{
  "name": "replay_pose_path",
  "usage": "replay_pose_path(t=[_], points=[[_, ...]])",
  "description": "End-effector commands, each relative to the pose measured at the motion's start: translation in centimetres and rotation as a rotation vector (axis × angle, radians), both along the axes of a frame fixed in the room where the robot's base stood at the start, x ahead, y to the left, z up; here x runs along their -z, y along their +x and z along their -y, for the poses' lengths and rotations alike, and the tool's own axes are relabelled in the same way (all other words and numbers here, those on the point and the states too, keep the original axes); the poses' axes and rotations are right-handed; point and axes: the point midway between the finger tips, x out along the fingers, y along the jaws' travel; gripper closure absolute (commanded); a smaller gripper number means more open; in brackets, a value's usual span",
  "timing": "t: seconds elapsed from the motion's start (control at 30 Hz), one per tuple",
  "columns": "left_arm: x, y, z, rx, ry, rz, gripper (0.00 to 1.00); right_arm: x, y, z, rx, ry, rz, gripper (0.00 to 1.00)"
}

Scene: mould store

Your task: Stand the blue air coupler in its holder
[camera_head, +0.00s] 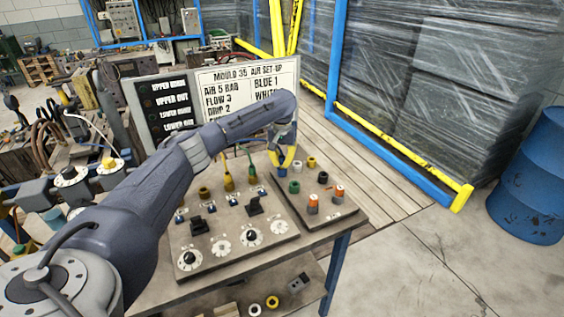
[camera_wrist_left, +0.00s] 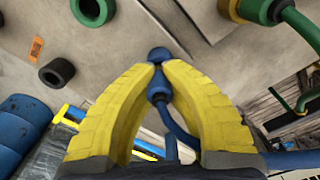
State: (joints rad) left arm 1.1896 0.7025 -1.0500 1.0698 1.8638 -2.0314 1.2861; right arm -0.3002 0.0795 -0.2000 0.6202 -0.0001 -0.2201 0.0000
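My left gripper (camera_head: 284,163) reaches over the right-hand board on the table. Its yellow fingers also show in the left wrist view (camera_wrist_left: 160,66), closed together at the tips. The blue air coupler (camera_wrist_left: 158,87) is pinched between them, with a blue hose trailing from it and a rounded blue end showing past the tips. In the head view a small blue part (camera_head: 283,173) shows just below the fingers. I cannot tell which of the ring-like holders is the coupler's, nor whether the coupler touches the board. My right gripper is in neither view.
The board holds a yellow ring (camera_head: 311,162), a green ring (camera_head: 294,187), a dark ring (camera_head: 323,178) and orange-marked pieces (camera_head: 313,204). Yellow and green hosed couplers (camera_head: 228,180) stand on the panel to the left. A set-up sign (camera_head: 240,88) stands behind.

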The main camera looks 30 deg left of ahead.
Motion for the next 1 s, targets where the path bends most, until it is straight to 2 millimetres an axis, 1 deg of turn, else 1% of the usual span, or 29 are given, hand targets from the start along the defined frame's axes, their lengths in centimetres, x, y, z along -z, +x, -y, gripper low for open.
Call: replay_pose_path(t=[0.33, 1.0], points=[[0.1, 0.0, 0.0, 0.000, 0.000, 0.000, 1.00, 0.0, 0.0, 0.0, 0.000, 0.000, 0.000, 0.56], [1.1, 0.0, 0.0, 0.000, 0.000, 0.000, 1.00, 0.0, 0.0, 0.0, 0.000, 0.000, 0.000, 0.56]])
